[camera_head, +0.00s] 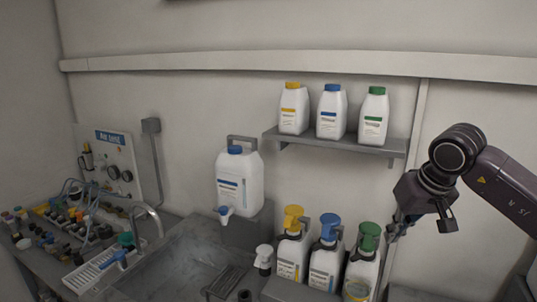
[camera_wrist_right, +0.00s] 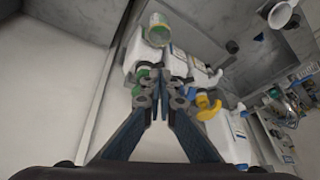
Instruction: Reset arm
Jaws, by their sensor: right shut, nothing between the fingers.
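My right gripper (camera_head: 398,226) is at the right of the head view, on an arm that comes in from the right edge. In the right wrist view its two fingers (camera_wrist_right: 161,82) meet at the tips with nothing between them. It is beside and above the green-topped bottle (camera_head: 362,262), at the right end of the lower bottle row. Whether the fingers touch that bottle, I cannot tell. My left gripper is in neither view.
A yellow-topped bottle (camera_head: 291,247) and a blue-topped bottle (camera_head: 326,255) stand left of the green one. Three capped bottles stand on the wall shelf (camera_head: 340,143). A large jug (camera_head: 238,183) with a tap stands by the sink (camera_head: 185,262). The wall at upper right is clear.

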